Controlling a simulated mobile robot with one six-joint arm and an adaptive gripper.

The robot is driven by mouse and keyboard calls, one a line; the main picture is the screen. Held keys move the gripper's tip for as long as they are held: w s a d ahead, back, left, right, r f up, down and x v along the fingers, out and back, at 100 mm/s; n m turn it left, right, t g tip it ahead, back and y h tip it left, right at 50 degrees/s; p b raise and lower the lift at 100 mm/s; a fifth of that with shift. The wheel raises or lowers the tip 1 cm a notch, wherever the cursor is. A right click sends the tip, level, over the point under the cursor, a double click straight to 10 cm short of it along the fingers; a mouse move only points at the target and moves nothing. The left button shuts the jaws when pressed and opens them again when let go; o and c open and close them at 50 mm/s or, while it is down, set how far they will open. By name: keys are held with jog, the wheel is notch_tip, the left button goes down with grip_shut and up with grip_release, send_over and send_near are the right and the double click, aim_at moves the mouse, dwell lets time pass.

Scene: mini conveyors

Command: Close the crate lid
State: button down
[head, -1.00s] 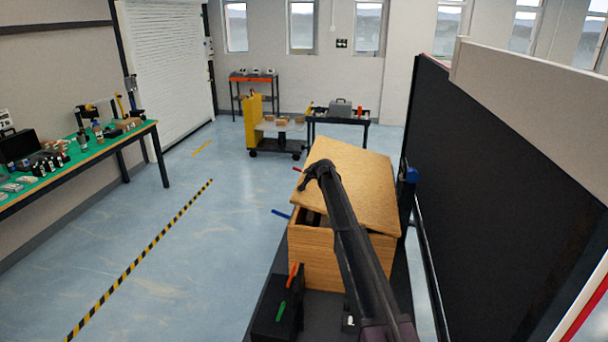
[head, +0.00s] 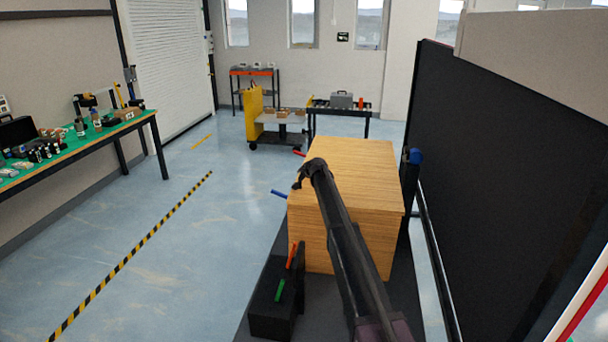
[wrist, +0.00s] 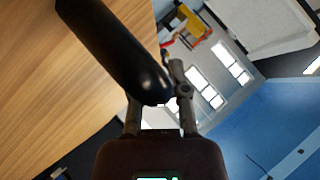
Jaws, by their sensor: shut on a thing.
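The wooden crate (head: 314,240) stands in front of me in the head view. Its flat lid (head: 366,165) lies level on top, with no visible gap. In the wrist view the lid's wood grain (wrist: 60,80) fills the left side, beside my gripper (wrist: 160,103). A dark rounded cylinder crosses in front of the fingers there and hides the exact contact.
A black box (head: 275,300) with red and green handles stands at the crate's near left. A black partition (head: 490,190) and blue-capped post (head: 413,158) are close on the right. Open floor lies left, up to a green-topped workbench (head: 100,135).

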jog(key=shift+s+d+f, duration=0.1)
jog(key=shift+d, duration=0.1)
dwell(0.3)
jog(key=c, duration=0.6)
grip_release()
jog(key=shift+f, duration=0.15)
jog(key=shift+a+r, duration=0.1)
jog(key=shift+r, duration=0.1)
